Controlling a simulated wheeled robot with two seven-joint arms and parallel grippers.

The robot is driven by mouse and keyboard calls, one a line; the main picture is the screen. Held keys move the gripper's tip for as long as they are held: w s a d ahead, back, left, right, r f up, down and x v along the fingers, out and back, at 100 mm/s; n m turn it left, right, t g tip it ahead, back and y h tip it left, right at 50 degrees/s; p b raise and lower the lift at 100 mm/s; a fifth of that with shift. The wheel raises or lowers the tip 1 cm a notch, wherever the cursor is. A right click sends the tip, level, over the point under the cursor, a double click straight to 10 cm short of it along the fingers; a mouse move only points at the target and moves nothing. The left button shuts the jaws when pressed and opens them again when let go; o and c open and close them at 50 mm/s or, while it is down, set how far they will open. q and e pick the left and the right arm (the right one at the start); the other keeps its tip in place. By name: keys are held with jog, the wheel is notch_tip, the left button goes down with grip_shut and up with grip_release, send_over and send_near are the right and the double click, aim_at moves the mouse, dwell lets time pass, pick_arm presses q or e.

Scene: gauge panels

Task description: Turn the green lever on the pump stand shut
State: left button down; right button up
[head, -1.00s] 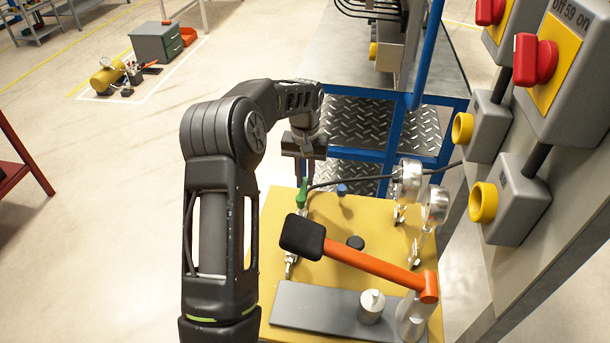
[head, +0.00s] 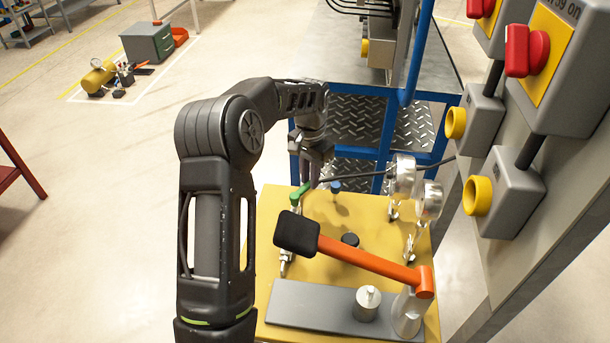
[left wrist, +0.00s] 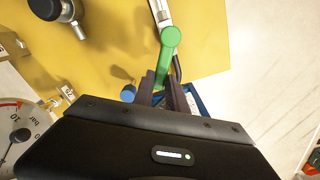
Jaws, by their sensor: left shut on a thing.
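The green lever (head: 299,195) sits on a metal valve fitting at the far left of the yellow pump stand (head: 262,228). In the head view it slants up to the right into my left gripper (head: 309,180). The left wrist view shows the lever (left wrist: 170,42) running down from the silver pipe to between the dark fingers of my left gripper (left wrist: 163,90), which are shut on it. The finger tips are partly hidden behind the gripper body. My right gripper is not in view.
A grey panel with yellow and red controls (head: 530,50) rises at the right.

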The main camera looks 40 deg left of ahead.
pick_arm(q)
jog(key=shift+s+d+m+b, duration=0.2)
jog(key=shift+s+d+m, duration=0.5)
jog(key=shift+m, duration=1.25)
jog(key=shift+s+d+m+b, duration=0.15)
jog(key=shift+s+d+m, duration=0.2)
jog(key=shift+d+m, duration=1.15)
jog(key=shift+s+d+m+b, duration=0.2)
jog(key=shift+s+d+m, duration=0.25)
jog(key=shift+m, duration=2)
jog(key=shift+s+a, duration=0.1)
jog(key=c, duration=1.3)
grip_release()
jog(key=shift+c, duration=0.2)
jog(key=shift+r, duration=0.1)
notch_tip(320, 180, up, 8)
jog(key=shift+f+b, duration=0.2)
jog(key=shift+b, duration=0.15)
